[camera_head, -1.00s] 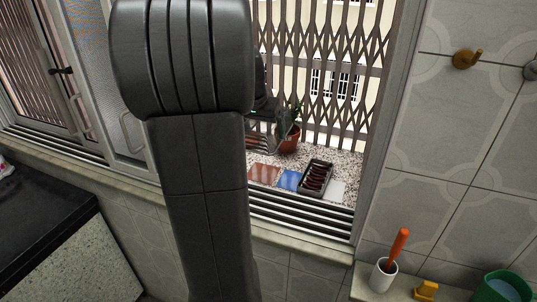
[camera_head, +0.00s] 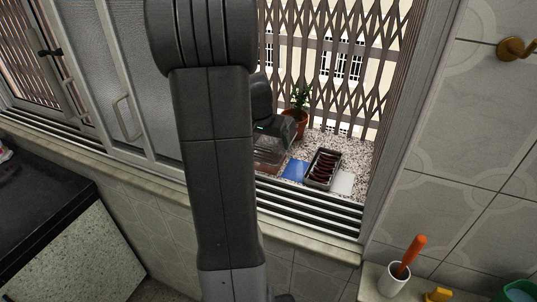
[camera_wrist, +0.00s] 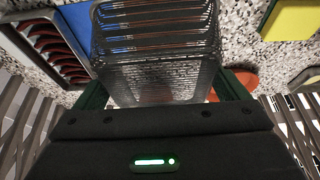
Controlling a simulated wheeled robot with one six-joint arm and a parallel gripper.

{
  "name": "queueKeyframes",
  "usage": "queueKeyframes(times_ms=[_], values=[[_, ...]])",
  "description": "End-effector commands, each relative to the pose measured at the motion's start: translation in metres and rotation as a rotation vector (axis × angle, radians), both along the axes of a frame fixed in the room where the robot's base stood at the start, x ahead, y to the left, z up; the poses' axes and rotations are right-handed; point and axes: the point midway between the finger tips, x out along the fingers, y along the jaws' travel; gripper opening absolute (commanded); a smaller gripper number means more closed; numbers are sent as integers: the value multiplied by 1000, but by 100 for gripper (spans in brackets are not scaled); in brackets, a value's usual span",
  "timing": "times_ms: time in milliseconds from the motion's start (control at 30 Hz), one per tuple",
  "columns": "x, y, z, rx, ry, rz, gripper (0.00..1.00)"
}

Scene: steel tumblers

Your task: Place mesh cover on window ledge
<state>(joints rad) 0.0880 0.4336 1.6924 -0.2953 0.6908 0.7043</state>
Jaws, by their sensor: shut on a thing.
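The mesh cover (camera_wrist: 156,45) is a dark wire box with see-through sides. My gripper (camera_wrist: 162,88) is shut on it, with one green finger on each side. In the head view, the cover (camera_head: 275,141) hangs below my dark gripper, over the left part of the speckled window ledge (camera_head: 352,152). My arm hides part of that area. I cannot tell whether the cover touches the ledge. A reddish-brown mat (camera_head: 268,167) shows beside and partly behind the cover.
A potted plant (camera_head: 299,116) stands close behind the cover. Window bars (camera_head: 340,65) close off the back; a sliding glass panel (camera_head: 150,100) is left.

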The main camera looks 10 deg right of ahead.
Motion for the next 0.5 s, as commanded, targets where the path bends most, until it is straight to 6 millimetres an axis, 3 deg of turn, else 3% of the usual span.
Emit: queueKeyframes(times_ms=[500], values=[[0, 0, -60, 0, 0, 1, 70]])
